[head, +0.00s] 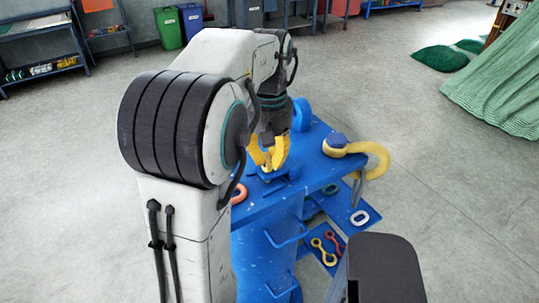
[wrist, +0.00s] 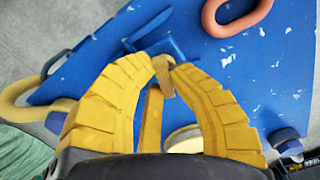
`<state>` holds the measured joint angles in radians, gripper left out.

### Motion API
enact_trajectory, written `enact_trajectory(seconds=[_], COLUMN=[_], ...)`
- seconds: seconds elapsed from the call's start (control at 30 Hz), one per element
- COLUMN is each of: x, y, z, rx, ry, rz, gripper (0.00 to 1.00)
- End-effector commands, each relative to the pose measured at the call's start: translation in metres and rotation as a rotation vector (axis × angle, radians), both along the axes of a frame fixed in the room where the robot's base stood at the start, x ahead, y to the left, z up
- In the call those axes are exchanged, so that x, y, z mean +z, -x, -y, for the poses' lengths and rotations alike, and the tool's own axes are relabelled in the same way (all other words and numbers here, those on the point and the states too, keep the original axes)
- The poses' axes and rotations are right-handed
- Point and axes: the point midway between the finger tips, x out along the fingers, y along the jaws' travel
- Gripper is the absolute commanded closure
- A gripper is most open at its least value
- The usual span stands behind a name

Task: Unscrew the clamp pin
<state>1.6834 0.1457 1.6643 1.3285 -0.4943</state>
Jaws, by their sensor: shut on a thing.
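My gripper (head: 267,166) has yellow ribbed fingers and reaches down to the blue bench top in the head view. In the wrist view my gripper (wrist: 163,66) has its fingertips closed around a small tan piece, which looks like the clamp pin (wrist: 162,75). A yellow bar (wrist: 151,122) shows between the fingers below it; I cannot tell whether it joins the pin. Blue bracket-like parts (wrist: 150,38), apparently the clamp, stand on the bench just beyond the fingertips. The pin's lower end and any thread are hidden.
The blue bench (head: 322,180) carries a yellow hook with a blue block (head: 370,152) at right and an orange link (head: 239,193) near my arm. A white link (head: 359,218) lies on a lower blue shelf.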

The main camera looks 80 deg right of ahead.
Motion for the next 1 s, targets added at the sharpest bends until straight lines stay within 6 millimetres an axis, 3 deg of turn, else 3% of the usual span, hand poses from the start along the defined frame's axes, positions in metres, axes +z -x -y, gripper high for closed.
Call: enact_trajectory(seconds=[1.0], x=[-0.0049], y=[-0.0033], z=[0.0002], rx=[0.966], ry=[-0.015], rz=[0.006], gripper=[1.0])
